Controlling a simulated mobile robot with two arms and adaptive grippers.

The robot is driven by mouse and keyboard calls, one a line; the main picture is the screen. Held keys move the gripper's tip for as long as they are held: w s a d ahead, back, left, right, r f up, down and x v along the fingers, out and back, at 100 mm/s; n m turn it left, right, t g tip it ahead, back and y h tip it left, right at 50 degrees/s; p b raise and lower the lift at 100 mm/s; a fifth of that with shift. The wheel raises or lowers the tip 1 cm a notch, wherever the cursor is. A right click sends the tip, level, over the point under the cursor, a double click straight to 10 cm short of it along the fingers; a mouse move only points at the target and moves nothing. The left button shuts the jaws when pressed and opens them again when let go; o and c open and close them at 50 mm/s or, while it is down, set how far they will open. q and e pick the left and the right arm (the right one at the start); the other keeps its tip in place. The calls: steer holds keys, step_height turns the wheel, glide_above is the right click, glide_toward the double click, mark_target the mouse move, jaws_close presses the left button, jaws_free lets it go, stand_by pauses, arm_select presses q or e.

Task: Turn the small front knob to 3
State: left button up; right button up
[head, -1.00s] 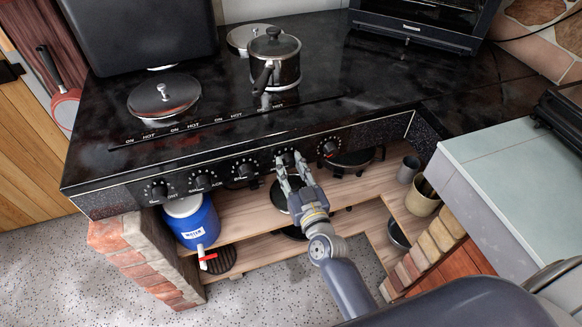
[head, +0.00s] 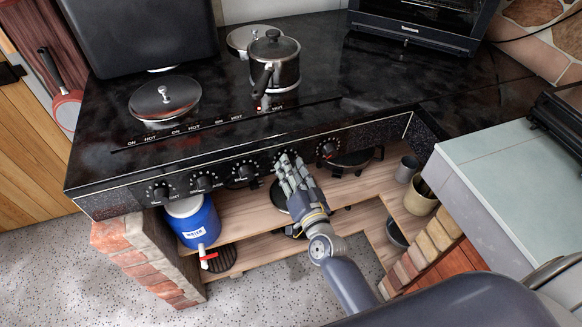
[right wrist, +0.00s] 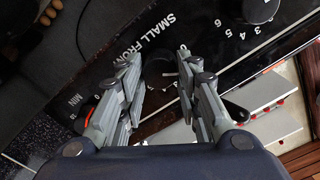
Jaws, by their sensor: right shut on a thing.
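The small front knob (right wrist: 157,74) is dark and round, on the black stove panel, with "SMALL FRONT" printed beside it in the right wrist view. "MIN" shows at its left side; its pointer setting cannot be read. My right gripper (right wrist: 158,58) has one finger on each side of the knob and is shut on it. In the head view my right gripper (head: 284,161) reaches up to the front panel and covers most of this knob. My left gripper is not in view.
Other knobs sit along the panel, one (head: 327,149) to the right and one (head: 246,172) to the left. A blue water container (head: 192,221) stands on the wooden shelf below.

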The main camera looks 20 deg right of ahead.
steer(key=m, duration=1.1)
steer(key=shift+d+f+b, duration=0.1)
steer(key=shift+d+b, duration=0.05)
steer(key=shift+b, duration=0.25)
steer(key=o, duration=1.1)
steer(key=shift+c, duration=0.2)
steer(key=s, duration=1.2)
steer(key=shift+d, duration=0.2)
